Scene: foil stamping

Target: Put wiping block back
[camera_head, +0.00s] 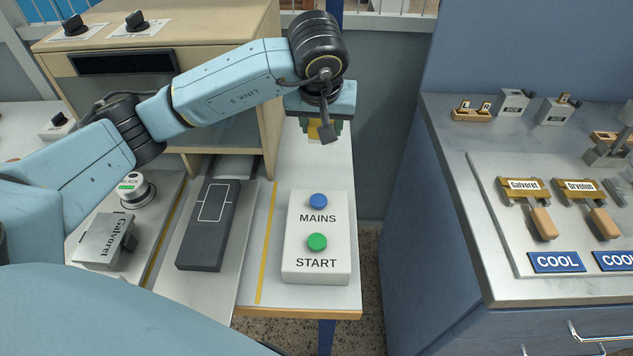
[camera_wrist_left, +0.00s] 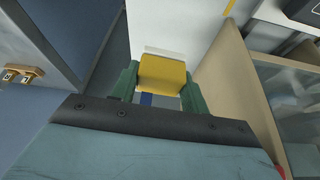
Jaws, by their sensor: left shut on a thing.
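The wiping block (camera_wrist_left: 162,76) is yellow and sits between the green fingers of my left gripper in the left wrist view. A pale strip shows along its far edge. My left gripper (camera_wrist_left: 160,88) is shut on it. In the head view my left gripper (camera_head: 322,126) points down over the white bench top, behind the white button box and beside the wooden cabinet. There only a little of the yellow block (camera_head: 313,131) shows below the gripper; the rest is hidden by the wrist. I cannot tell whether the block touches the bench. My right gripper is not in view.
The wooden cabinet (camera_head: 262,85) stands close left of my left gripper. The button box (camera_head: 316,265) with MAINS and START is in front. A dark plate (camera_head: 208,225) lies further left. A gap separates this bench from the blue right-hand counter (camera_head: 455,140), which carries stamps and COOL signs.

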